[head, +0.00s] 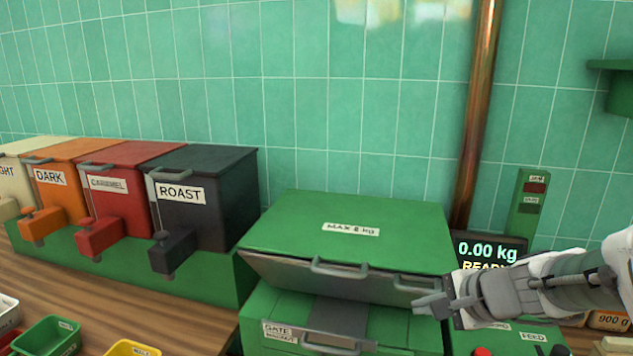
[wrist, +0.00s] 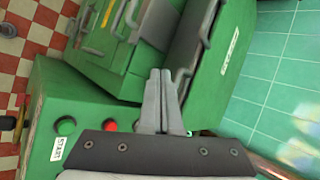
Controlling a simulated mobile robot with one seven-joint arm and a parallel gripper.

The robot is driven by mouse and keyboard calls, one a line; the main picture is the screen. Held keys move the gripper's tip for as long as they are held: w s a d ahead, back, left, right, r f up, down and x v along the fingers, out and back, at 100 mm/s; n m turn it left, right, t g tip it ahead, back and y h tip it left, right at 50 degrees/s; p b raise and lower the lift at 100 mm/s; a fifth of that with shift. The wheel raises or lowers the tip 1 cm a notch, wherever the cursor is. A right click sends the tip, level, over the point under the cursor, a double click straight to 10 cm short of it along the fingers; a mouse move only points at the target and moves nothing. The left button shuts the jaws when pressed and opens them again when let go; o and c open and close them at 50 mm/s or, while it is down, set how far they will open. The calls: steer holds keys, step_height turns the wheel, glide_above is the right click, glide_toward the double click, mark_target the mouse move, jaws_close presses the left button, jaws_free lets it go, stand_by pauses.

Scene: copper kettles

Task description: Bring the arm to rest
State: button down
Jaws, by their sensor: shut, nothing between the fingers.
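My gripper (head: 433,304) reaches in from the right in the head view, in front of the right end of the green machine's lid. In the wrist view my gripper (wrist: 160,75) has its two grey fingers together with nothing between them. The green machine (head: 345,240) has a lid labelled MAX 8 kg with a grey handle (head: 338,269). The lid's front edge stands a little above the body. I cannot tell whether my fingertips touch the lid.
A scale display (head: 487,252) reads 0.00 kg, READY. A copper pipe (head: 475,110) rises behind it. Dispensers labelled DARK, CARAMEL and ROAST (head: 200,195) stand at left. Small trays (head: 47,336) lie front left. A green START box (wrist: 80,120) is near my gripper.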

steer(key=s+a+r+n+g, duration=0.2)
steer(key=s+a+r+n, duration=0.1)
steer(key=s+a+n, duration=0.45)
steer(key=s+d+r+n+h, duration=0.1)
steer(key=s+n+h, duration=0.3)
steer(key=s+n, duration=0.4)
steer(key=shift+s+d, duration=0.8)
steer(key=shift+d, duration=0.05)
steer(key=shift+r, duration=0.1)
